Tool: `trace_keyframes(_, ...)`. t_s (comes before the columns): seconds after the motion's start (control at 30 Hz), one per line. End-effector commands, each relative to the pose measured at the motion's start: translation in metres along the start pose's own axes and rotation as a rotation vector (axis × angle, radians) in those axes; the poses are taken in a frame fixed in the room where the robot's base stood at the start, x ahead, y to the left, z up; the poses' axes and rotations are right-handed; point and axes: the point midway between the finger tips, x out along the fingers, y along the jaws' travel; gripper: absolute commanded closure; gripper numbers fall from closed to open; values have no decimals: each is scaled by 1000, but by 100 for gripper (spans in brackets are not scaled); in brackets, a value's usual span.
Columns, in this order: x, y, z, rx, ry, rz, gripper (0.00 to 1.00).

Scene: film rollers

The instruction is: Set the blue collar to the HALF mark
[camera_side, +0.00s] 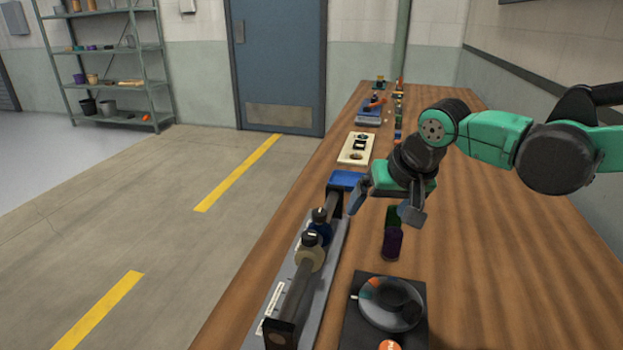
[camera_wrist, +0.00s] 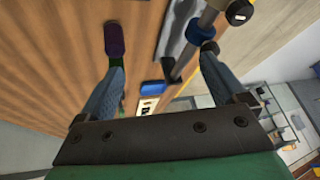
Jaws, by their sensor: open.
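The blue collar (camera_side: 321,231) sits around a dark bar, with a black knob on top, just behind a cream collar (camera_side: 310,254). In the wrist view the blue collar (camera_wrist: 202,32) is beside the right fingertip, partly hidden by it. The bar (camera_side: 292,298) runs lengthwise over a grey base plate (camera_side: 322,285). White labels (camera_side: 270,305) lie along the base's left side; their marks are too small to read, so I cannot pick out HALF. My gripper (camera_side: 384,210) is open and empty, above the table to the right of the bar; it also shows in the wrist view (camera_wrist: 162,62).
A purple and green cylinder (camera_side: 391,243) lies right of the rail, below my gripper. A black unit with a round dial (camera_side: 390,304) stands in front. A blue block (camera_side: 346,180) is at the bar's far end. A cream panel (camera_side: 357,148) lies beyond. The table's right side is clear.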

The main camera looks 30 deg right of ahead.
Motion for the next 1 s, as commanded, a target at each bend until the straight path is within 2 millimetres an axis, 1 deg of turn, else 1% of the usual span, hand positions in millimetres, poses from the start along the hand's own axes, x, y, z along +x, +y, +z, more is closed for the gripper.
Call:
trace_keyframes(0.03, 9, -14, -6, 51, -10, 16, 9)
trace_keyframes(0.1, 22, -31, -10, 139, -18, 43, 9)
trace_keyframes(0.2, 40, -50, -13, 246, -19, 77, 9)
trace_keyframes(0.33, 55, -65, -13, 336, -14, 106, 9)
trace_keyframes(0.5, 67, -71, -12, 382, -9, 121, 9)
trace_keyframes(0.57, 72, -70, -12, 385, -9, 122, 9)
trace_keyframes(0.8, 103, -67, -11, 384, -9, 120, 9)
trace_keyframes(0.9, 112, -65, -11, 384, -9, 119, 9)
trace_keyframes(1.0, 117, -65, -11, 383, -9, 119, 9)
